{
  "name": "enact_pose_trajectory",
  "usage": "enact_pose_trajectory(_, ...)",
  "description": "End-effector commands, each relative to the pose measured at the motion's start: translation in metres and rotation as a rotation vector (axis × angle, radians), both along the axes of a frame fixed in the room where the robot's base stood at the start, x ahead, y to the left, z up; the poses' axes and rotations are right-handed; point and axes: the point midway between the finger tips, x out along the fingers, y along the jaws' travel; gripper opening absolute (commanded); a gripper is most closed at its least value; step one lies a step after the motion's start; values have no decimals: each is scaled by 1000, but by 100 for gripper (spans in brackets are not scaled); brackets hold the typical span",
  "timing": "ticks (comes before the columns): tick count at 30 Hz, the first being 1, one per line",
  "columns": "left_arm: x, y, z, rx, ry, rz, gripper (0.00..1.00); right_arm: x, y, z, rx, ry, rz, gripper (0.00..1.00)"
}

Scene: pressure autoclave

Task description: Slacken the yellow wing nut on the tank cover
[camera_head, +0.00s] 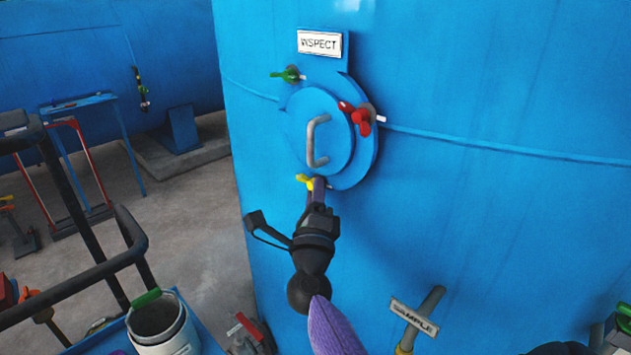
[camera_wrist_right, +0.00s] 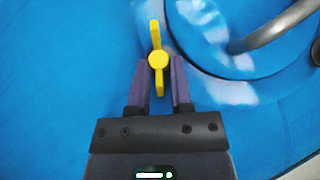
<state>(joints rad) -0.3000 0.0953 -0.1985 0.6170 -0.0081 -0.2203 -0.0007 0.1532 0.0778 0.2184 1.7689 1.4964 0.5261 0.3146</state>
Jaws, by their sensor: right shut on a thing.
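The round blue tank cover (camera_head: 309,122) with a grey bar handle (camera_head: 312,142) sits on the wall of the blue tank. The yellow wing nut (camera_head: 303,180) is at the cover's lower edge. My right gripper (camera_head: 318,190) reaches up to it from below and partly hides it. In the right wrist view, the yellow wing nut (camera_wrist_right: 158,60) stands with its wings nearly upright in the picture, and its lower wing is between the purple fingers of my right gripper (camera_wrist_right: 160,88), which are closed on it. My left gripper is not visible.
A green wing nut (camera_head: 287,75) and a red wing nut (camera_head: 360,117) sit on the cover's rim. An INSPECT sign (camera_head: 320,43) is above. A SAMPLE pipe (camera_head: 425,310) sticks out lower right. A white bucket (camera_head: 160,325) and a dark railing (camera_head: 90,275) are at left.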

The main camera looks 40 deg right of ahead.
Motion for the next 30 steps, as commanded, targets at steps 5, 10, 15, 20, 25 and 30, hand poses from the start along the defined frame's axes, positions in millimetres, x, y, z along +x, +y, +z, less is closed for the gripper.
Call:
enact_pose_trajectory(5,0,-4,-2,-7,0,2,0,0,0,-1,-2,-4,0,31)
enact_pose_trajectory(10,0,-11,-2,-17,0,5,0,0,0,-1,-2,-4,0,41)
enact_pose_trajectory(15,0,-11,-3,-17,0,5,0,-1,1,-1,-2,-4,0,41)
enact_pose_trajectory(20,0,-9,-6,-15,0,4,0,-15,15,-11,0,-2,1,41)
enact_pose_trajectory(25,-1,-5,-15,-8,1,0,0,-42,41,-27,-1,0,1,41)
enact_pose_trajectory(30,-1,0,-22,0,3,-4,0,-61,60,-36,-1,-2,0,41)
